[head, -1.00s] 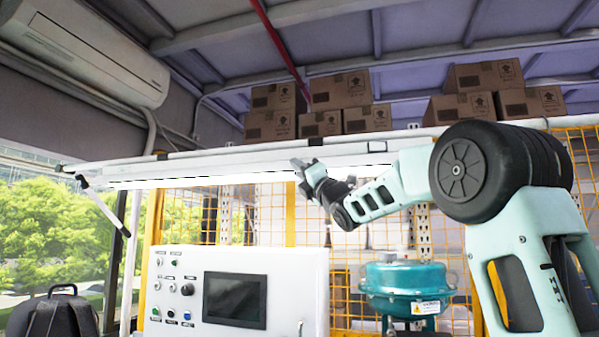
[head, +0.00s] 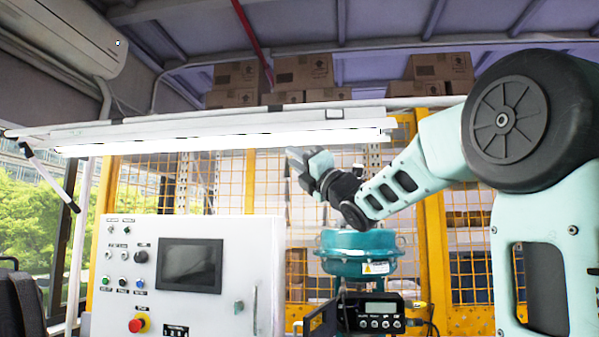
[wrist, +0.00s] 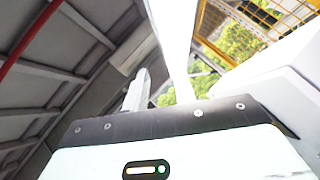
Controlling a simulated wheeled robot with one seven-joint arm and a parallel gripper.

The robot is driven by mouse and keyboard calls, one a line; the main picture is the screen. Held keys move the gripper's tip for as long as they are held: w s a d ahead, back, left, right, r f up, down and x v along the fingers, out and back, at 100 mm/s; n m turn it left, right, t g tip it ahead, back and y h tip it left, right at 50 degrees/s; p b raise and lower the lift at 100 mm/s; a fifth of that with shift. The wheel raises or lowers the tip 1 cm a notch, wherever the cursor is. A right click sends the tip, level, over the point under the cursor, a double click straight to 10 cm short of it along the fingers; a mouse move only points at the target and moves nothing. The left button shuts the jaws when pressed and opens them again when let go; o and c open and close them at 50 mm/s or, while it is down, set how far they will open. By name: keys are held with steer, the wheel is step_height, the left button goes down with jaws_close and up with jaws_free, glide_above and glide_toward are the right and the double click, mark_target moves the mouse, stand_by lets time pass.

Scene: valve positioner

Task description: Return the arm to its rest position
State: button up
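My arm reaches in from the right in the head view, and my gripper (head: 298,162) is raised, pointing up and left. It stands in front of the wire mesh, above the teal valve actuator (head: 345,255) in the picture. I see nothing held in it, but its fingers are too small and edge-on to tell open from shut. The wrist view looks up past a pale housing with a dark band toward the ceiling and does not settle the finger gap. The positioner (head: 380,315) with a small display sits below the actuator.
A white control panel (head: 225,255) with a screen, buttons and a red emergency stop (head: 139,323) stands at left. A lit lamp bar (head: 220,142) spans behind my gripper. Yellow mesh fencing (head: 270,200) and cardboard boxes (head: 305,70) are farther back.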

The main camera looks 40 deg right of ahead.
steer(key=shift+s+d+f, duration=0.1)
steer(key=shift+s+f, duration=0.2)
steer(key=shift+s, duration=0.2)
steer(key=shift+w, duration=0.1)
steer(key=w+a+f+m+g+h, duration=0.1)
steer(key=w+a+f+m+g, duration=0.3)
steer(key=f, duration=0.3)
steer(key=w+a+f+m+g, duration=0.1)
steer(key=a+f+m, duration=0.3)
steer(key=a+f, duration=0.25)
steer(key=w+a+f+m+g+h, duration=0.1)
steer(key=w+a+f+m+g, duration=0.3)
steer(key=f, duration=0.3)
steer(key=s+a+f+m+g+y+p, duration=0.15)
steer(key=s+a+f+m+g, duration=0.45)
steer(key=a+f, duration=0.7)
steer(key=s+a+f+g, duration=0.2)
steer(key=s+f, duration=0.3)
steer(key=s, duration=0.4)
steer(key=s+a+f+m+g+h, duration=0.1)
steer(key=s+f+g, duration=0.3)
steer(key=s, duration=0.6)
steer(key=s+a+f+m+g+h, duration=0.1)
steer(key=s+a+f+g, duration=0.2)
steer(key=s+f, duration=0.5)
steer(key=shift+s+g, duration=0.4)
steer(key=shift+s, duration=0.5)
